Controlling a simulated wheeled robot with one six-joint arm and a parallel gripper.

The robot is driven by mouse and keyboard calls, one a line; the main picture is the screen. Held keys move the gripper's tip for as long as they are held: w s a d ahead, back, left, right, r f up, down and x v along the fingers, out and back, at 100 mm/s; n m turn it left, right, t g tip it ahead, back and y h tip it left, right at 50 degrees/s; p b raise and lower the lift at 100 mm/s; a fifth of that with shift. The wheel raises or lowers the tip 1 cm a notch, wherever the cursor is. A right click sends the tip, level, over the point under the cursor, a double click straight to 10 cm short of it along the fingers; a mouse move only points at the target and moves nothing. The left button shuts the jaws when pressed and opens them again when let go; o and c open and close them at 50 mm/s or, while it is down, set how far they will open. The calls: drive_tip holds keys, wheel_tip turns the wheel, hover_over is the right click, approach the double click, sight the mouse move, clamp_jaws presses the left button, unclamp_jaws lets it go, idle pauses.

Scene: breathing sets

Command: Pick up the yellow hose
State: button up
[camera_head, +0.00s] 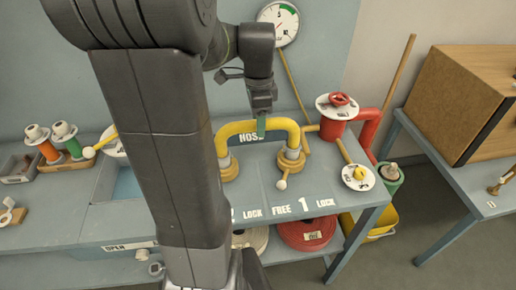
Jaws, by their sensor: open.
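The yellow hose (237,129) is an arched yellow pipe standing on the grey-blue bench, its two ends in brass-coloured fittings. The right fitting (291,158) shows fully, while the left one is partly behind my arm. My gripper (261,125) comes down from above at the top of the arch, right of its middle. A greenish piece shows at the fingertips, in front of or around the pipe; I cannot tell if they touch it. The fingers are small and partly hidden by the dark wrist.
A red cylinder with a white disc (335,107) stands right of the hose. Red coiled hose (306,232) sits on the lower shelf. A wooden box (460,95) stands on another table.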

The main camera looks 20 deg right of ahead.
drive_tip(key=shift+f, duration=1.35)
drive_tip(key=shift+r, duration=0.1)
clamp_jaws()
